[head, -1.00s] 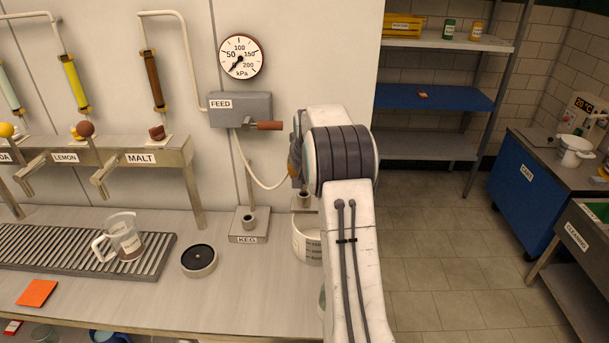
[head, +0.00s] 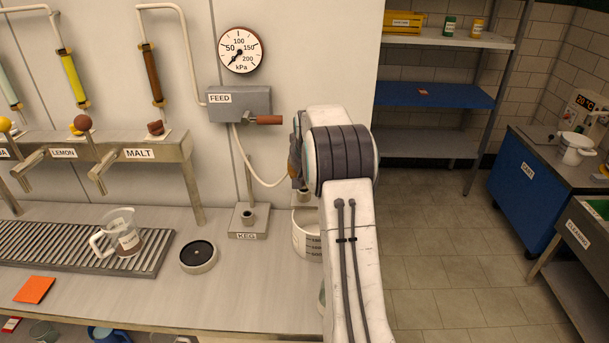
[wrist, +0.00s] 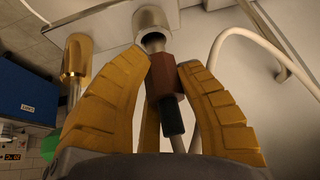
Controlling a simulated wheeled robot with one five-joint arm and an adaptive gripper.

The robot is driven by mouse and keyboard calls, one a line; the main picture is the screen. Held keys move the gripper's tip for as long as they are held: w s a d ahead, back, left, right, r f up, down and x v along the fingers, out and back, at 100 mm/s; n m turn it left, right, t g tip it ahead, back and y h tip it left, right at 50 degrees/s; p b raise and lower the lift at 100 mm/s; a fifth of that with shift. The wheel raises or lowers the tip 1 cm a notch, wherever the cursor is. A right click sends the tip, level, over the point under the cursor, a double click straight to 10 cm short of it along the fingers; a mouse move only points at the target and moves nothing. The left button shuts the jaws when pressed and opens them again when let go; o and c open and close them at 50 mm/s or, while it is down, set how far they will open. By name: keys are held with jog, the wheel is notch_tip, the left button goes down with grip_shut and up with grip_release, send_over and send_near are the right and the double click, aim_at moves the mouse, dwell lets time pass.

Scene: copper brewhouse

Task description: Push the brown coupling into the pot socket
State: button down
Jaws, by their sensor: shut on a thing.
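In the head view my arm hides most of the gripper and the coupling. A metal socket (head: 304,195) shows beside my arm, above a white pot (head: 305,236).
The KEG socket (head: 248,217) stands left of my arm. A white hose (head: 258,172) hangs from the FEED box (head: 238,103); a white hose (wrist: 240,33) also curves through the wrist view. A brass-coloured cylinder (wrist: 75,62) is close left of my fingers. A jug (head: 124,238) stands on the grating.

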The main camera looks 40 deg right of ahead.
jog(key=shift+f+b, duration=0.9)
jog(key=shift+f, duration=0.25)
jog(key=c, duration=0.8)
grip_release()
jog(key=p+v, duration=0.1)
jog(key=v, duration=0.4)
jog(key=v, duration=1.2)
